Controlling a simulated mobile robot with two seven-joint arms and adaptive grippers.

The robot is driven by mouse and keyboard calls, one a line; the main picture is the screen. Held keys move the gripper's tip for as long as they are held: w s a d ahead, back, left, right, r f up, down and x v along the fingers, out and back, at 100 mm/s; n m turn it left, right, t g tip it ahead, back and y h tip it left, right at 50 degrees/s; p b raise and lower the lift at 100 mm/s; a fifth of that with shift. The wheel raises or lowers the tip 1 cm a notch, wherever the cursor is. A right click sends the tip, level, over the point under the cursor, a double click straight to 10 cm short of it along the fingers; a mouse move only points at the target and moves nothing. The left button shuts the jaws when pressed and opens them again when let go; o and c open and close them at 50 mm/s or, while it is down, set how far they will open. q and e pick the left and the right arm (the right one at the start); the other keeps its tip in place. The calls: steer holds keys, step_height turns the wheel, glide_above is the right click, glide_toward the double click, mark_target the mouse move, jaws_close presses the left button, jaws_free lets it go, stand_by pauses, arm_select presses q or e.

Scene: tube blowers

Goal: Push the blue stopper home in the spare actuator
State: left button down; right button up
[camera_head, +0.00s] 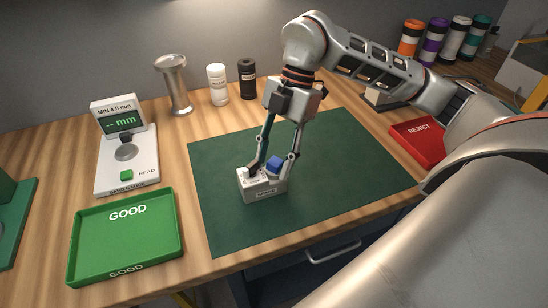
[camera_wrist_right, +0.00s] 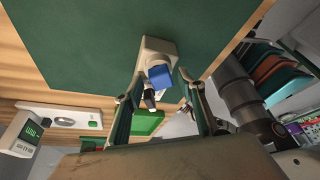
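The spare actuator (camera_head: 262,190) is a small white block with a label on its front, standing on the green mat. It also shows in the right wrist view (camera_wrist_right: 157,50). The blue stopper (camera_head: 274,162) sits at its top and stands proud of it; it shows as a blue block in the wrist view (camera_wrist_right: 160,76). How deep it sits I cannot tell. A dark part beside the stopper (camera_wrist_right: 150,98) is partly hidden by a finger. My right gripper (camera_head: 271,167) points down, its fingers apart on either side of the stopper; contact is unclear. My left gripper is out of view.
A green GOOD tray (camera_head: 125,240) and a gauge (camera_head: 127,160) stand left of the mat (camera_head: 340,160). A red REJECT tray (camera_head: 417,142) is at the right. A metal cylinder (camera_head: 175,85) and two small bottles stand behind. The mat around the actuator is clear.

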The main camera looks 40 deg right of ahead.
steer(key=v, duration=1.2)
stand_by(0.3)
